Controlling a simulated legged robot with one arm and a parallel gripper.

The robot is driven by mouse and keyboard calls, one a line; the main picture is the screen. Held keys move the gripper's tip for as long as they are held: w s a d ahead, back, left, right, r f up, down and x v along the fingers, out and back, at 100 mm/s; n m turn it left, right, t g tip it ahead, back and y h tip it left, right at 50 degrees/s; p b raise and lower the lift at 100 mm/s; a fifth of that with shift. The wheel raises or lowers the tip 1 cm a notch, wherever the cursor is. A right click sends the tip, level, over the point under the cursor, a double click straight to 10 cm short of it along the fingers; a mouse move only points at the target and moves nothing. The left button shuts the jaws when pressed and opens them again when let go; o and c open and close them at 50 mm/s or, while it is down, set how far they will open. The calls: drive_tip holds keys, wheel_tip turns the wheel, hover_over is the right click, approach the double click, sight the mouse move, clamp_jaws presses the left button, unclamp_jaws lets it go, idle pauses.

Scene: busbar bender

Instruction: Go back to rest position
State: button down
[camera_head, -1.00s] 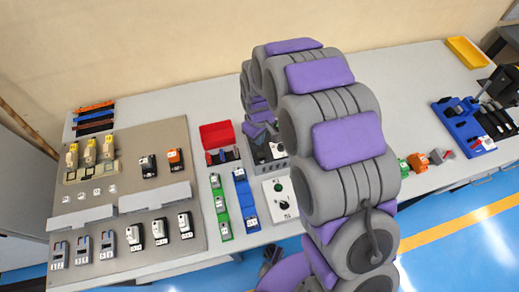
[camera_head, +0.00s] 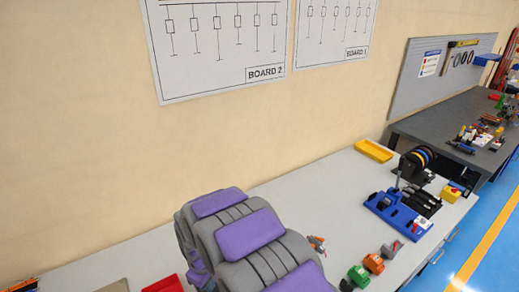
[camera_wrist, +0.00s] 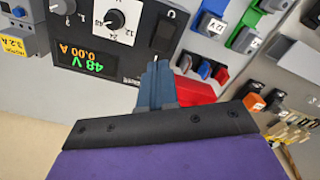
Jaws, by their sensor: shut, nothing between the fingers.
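My gripper (camera_wrist: 157,82) shows in the wrist view as narrow blue-grey fingers, closed together with nothing held. It points at a black power supply panel (camera_wrist: 125,45) that appears upside down, with a dial and a lit 48 V, 0.00 A display. The fingertips overlap the panel's edge in the picture; I cannot tell whether they touch it. In the head view my grey and purple arm fills the lower middle, and the gripper itself is hidden.
A red bin (camera_wrist: 197,91) is beside the fingers in the wrist view. Bare bench top (camera_head: 335,190) lies between arm and tray.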

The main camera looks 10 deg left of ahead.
drive_tip(key=s+d+r+m, duration=0.2)
drive_tip(key=d+r+m, duration=0.1)
drive_tip(key=d+r, duration=0.55)
drive_tip(key=s+d+r+m, duration=0.25)
drive_tip(key=d+r, duration=0.25)
drive_tip(key=d, duration=0.7)
drive_tip(key=s+d+r+m+g, duration=0.1)
drive_tip(key=s+d+r+m, duration=0.1)
drive_tip(key=s+d+m, duration=0.2)
drive_tip(key=s+d+r+m+b, duration=0.1)
drive_tip(key=s+d+r+m, duration=0.2)
drive_tip(key=s+d, duration=0.7)
drive_tip(key=s+m, duration=0.1)
drive_tip(key=s, duration=0.5)
drive_tip(key=shift+d+g, duration=0.15)
drive_tip(key=shift+g, duration=0.25)
drive_tip(key=shift+r+m, duration=0.15)
drive_tip(key=shift+m, duration=0.1)
